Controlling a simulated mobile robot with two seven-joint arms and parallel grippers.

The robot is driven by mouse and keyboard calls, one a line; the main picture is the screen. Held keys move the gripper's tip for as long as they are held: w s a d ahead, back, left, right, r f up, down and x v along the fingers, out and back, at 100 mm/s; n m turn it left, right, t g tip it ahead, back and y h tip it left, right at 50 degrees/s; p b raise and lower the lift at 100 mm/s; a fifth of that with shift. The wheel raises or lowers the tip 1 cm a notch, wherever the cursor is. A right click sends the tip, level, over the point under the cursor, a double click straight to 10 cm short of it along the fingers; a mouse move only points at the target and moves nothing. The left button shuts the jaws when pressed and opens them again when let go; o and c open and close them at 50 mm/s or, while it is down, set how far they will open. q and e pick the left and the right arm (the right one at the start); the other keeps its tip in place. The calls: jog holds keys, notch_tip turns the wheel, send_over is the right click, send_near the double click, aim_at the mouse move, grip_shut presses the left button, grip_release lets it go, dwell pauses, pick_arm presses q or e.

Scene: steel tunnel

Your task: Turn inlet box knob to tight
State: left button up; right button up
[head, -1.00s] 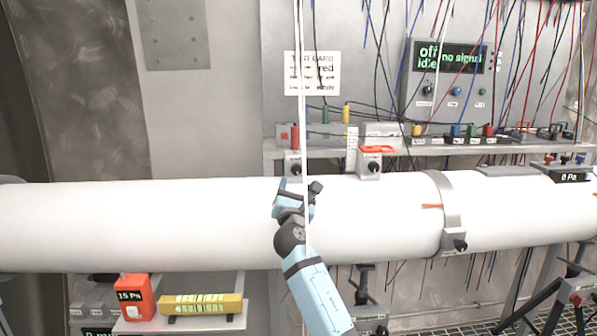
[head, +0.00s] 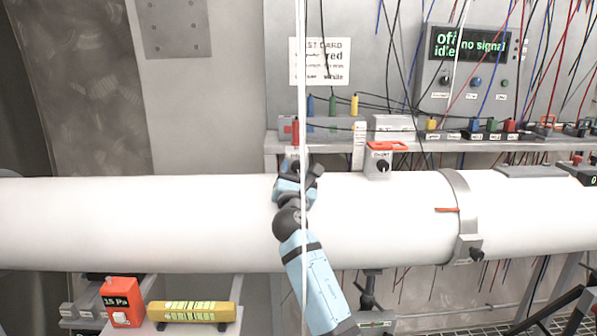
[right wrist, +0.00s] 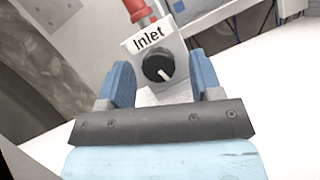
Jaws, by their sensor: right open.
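The inlet box (right wrist: 158,50) is a small grey box labelled "Inlet" with a black round knob (right wrist: 158,68) bearing a white pointer line. In the right wrist view the knob lies ahead of and between the blue fingers of my right gripper (right wrist: 162,85), which is open; I see no contact. In the head view my right gripper (head: 298,175) is at the top of the white pipe and covers most of the inlet box. A red plug (right wrist: 138,10) stands on top of the box. My left gripper is not in view.
The white pipe (head: 120,220) runs across the view. A second knob box with a red-orange top (head: 380,160) stands to the right. A shelf (head: 470,144) with plugs and hanging wires is behind. A thin white vertical strand (head: 303,90) crosses before my right arm.

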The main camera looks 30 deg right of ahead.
jog(key=c, duration=0.9)
jog(key=shift+a+m+g+h+b, duration=0.1)
jog(key=shift+m+g+h+b, duration=0.3)
jog(key=shift+m, duration=0.6)
jog(key=shift+r+m+g, duration=0.15)
jog(key=shift+m+g, duration=0.45)
jog(key=shift+m, duration=0.7)
jog(key=o, duration=0.9)
jog(key=shift+a, duration=0.1)
jog(key=v, duration=1.3)
jog(key=shift+a+f, duration=0.2)
jog(key=shift+f, duration=0.2)
